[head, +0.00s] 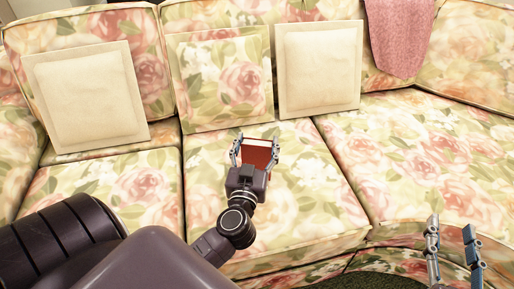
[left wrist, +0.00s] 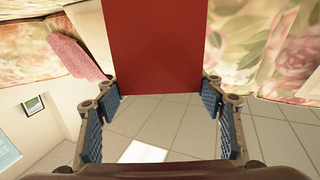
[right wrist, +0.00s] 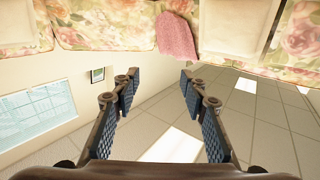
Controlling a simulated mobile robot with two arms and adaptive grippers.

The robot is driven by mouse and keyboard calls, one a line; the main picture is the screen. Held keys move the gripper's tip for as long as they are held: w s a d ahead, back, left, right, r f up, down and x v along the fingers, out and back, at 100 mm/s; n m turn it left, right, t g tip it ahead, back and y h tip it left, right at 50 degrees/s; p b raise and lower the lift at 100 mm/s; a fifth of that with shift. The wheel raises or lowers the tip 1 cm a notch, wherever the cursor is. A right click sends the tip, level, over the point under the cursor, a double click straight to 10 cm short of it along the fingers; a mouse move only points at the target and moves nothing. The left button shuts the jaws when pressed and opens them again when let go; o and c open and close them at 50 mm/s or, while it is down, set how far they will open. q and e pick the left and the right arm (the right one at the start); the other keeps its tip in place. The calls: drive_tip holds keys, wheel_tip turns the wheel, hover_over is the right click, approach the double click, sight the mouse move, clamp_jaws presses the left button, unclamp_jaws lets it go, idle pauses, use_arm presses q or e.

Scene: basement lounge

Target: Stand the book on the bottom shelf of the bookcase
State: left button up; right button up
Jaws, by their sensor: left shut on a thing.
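The book is red (head: 257,157) and sits between the fingers of my left gripper (head: 255,148), in front of the sofa's middle seat in the head view. In the left wrist view the red cover (left wrist: 156,45) fills the top middle, spanning the gap between the two fingers (left wrist: 160,92). My left gripper is shut on the book. My right gripper (head: 452,230) is at the lower right of the head view; it also shows in the right wrist view (right wrist: 160,80), with its fingers apart and nothing between them. The bookcase is not in view.
A floral sofa (head: 400,140) fills most of the head view. Cream cushions (head: 86,97) (head: 318,66) and a floral cushion (head: 222,80) lean on its back. A pink throw (head: 398,35) hangs over the backrest. A dark green floor patch (head: 390,263) shows at the bottom.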

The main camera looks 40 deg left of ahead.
use_arm(q)
drive_tip(key=shift+f, duration=0.4)
use_arm(e)
drive_tip(key=shift+a+r+t+y, duration=0.15)
drive_tip(key=shift+r+t, duration=0.25)
drive_tip(key=shift+r, duration=0.5)
drive_tip(key=shift+a+r+t+y, duration=0.1)
drive_tip(key=shift+r+t+y, duration=0.25)
drive_tip(key=shift+r, duration=0.5)
use_arm(q)
drive_tip(key=shift+f, duration=0.15)
use_arm(e)
drive_tip(key=shift+f, duration=0.15)
use_arm(q)
drive_tip(key=o, duration=1.7)
